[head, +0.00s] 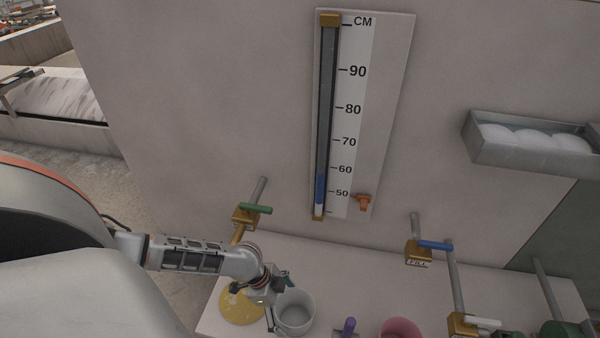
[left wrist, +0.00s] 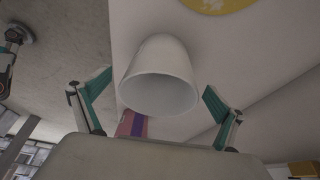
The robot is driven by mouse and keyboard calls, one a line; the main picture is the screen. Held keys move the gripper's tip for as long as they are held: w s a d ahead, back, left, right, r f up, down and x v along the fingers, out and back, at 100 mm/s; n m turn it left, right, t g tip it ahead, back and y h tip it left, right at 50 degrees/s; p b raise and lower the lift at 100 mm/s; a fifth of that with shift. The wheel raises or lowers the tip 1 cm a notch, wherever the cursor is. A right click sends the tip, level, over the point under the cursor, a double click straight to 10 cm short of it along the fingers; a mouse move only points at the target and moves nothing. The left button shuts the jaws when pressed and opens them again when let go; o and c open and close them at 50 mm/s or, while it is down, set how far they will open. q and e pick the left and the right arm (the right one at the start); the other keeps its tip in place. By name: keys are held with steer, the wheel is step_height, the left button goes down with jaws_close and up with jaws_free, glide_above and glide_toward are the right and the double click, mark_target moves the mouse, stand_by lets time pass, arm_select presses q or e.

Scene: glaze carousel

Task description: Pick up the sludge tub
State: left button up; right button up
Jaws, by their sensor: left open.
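A pale grey, open-topped tub (head: 294,313) stands on the white ledge at the bottom of the head view. No label shows on it, so I cannot confirm that it is the sludge tub. In the left wrist view the tub (left wrist: 160,75) lies between the two teal fingers, its rim towards the camera. My left gripper (head: 277,299) is open at the tub's left side, one finger on its far side and one on its near side. In the left wrist view gaps show between the fingers and the tub. My right gripper is not in view.
A yellow disc (head: 241,305) lies left of the tub, under my left wrist. A purple-handled item (head: 347,327) and a pink vessel (head: 400,328) stand to its right. Behind, taps with green (head: 256,209) and blue (head: 436,246) handles stick out from the wall.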

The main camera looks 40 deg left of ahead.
mark_target(301, 321)
arm_select(q)
steer(key=b+x, duration=0.2)
steer(key=x, duration=0.4)
steer(key=shift+d, duration=0.1)
steer(key=shift+w+f, duration=0.1)
steer(key=shift+w, duration=0.15)
steer(key=c, duration=1.1)
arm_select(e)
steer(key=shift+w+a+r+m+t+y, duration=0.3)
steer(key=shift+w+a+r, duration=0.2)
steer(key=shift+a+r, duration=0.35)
